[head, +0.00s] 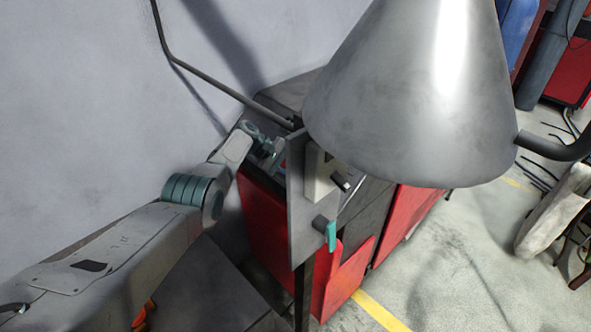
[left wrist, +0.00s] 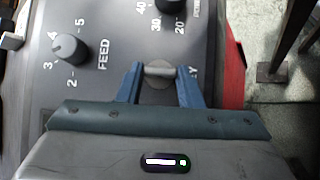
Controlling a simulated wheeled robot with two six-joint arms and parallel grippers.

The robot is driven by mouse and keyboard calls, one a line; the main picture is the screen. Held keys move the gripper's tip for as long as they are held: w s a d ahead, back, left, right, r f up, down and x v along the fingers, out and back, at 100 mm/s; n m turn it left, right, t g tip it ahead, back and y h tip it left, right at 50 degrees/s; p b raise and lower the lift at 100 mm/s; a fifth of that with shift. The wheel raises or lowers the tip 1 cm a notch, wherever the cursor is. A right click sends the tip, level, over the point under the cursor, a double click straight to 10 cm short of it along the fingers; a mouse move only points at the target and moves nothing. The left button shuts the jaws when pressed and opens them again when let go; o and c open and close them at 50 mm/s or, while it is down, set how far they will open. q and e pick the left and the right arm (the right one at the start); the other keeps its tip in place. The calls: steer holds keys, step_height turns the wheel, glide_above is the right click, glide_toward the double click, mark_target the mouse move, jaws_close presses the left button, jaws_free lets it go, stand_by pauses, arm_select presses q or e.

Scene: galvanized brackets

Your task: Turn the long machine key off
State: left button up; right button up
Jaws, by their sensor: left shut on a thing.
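In the left wrist view, a silver key (left wrist: 160,70) sits in a round lock on the dark control panel (left wrist: 110,70). Its bar lies roughly crosswise in that picture. The two blue fingers of my left gripper (left wrist: 160,82) are on either side of the key, shut on it. A label beside it is mostly covered; only a "Y" shows. In the head view my left gripper (head: 265,150) reaches the machine behind a grey upright plate (head: 300,205), and the key cannot be made out there.
A FEED knob (left wrist: 70,48) and another dial (left wrist: 172,4) are close to the key. A large grey metal cone (head: 415,95) hangs in front of the red machine (head: 265,225). The wall is close on the left.

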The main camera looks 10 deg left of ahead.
arm_select(q)
steer(key=o, duration=1)
steer(key=shift+a+r, duration=0.1)
steer(key=shift+a+r, duration=0.2)
steer(key=shift+a, duration=0.05)
steer(key=shift+b+v, duration=1)
steer(key=shift+v, duration=4)
